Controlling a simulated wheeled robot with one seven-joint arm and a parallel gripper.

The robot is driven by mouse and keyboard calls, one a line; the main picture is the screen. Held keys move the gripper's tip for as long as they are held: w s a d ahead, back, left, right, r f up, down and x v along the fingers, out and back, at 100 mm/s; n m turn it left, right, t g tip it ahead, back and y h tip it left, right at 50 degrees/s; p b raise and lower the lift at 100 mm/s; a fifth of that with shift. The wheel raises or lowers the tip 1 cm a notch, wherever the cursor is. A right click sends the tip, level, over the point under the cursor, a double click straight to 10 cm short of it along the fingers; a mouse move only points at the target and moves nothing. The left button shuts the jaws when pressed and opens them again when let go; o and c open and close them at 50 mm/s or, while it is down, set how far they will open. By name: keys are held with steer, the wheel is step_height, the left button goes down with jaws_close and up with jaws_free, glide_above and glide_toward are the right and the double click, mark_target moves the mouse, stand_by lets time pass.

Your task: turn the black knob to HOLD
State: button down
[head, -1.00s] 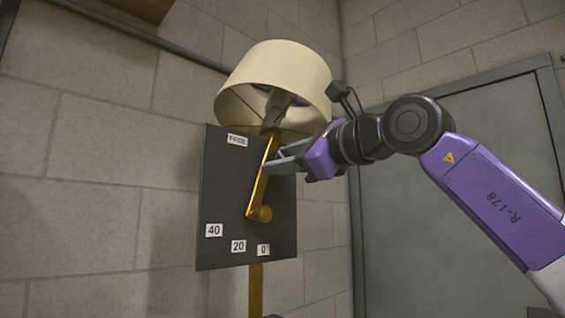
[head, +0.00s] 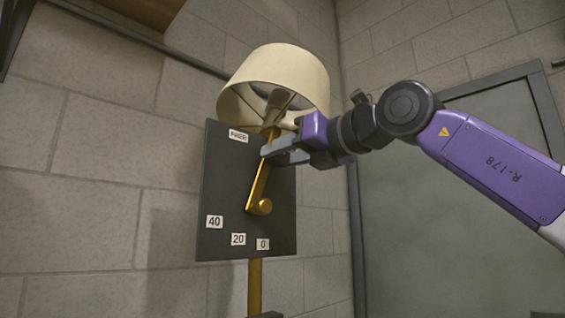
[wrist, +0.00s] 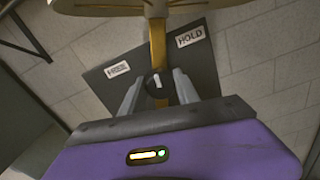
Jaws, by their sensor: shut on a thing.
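The black knob (wrist: 156,86), with a white mark, sits between my gripper's two fingers (wrist: 157,92) in the wrist view. Its mark points roughly up in that view. The HOLD label (wrist: 190,37) is up and right of the knob; another label (wrist: 117,69), too small to read surely, is to its left. In the head view my gripper (head: 272,151) is shut at the upper part of a gold arm (head: 258,186), and its fingers hide the knob. The dark panel (head: 222,190) carries the labels 40, 20 and 0 lower down.
A cream lampshade (head: 275,78) hangs just above my gripper and the panel. A gold post (head: 255,285) shows below the panel. A block wall (head: 95,160) is behind, and a grey door (head: 450,220) is at right.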

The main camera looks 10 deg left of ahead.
steer(key=m+b, duration=0.1)
steer(key=m, duration=0.1)
steer(key=m+b, duration=0.1)
steer(key=m, duration=0.2)
steer(key=shift+f+m+b, duration=0.2)
steer(key=shift+m+b, duration=0.1)
steer(key=shift+b, duration=0.05)
steer(key=m+b, duration=0.2)
steer(key=m, duration=0.2)
steer(key=shift+w+m, duration=0.1)
steer(key=shift+m, duration=0.3)
steer(key=c, duration=0.9)
jaws_free()
steer(key=shift+r, duration=0.1)
steer(key=b+v, duration=0.2)
steer(key=v, duration=0.6)
steer(key=shift+b, duration=0.35)
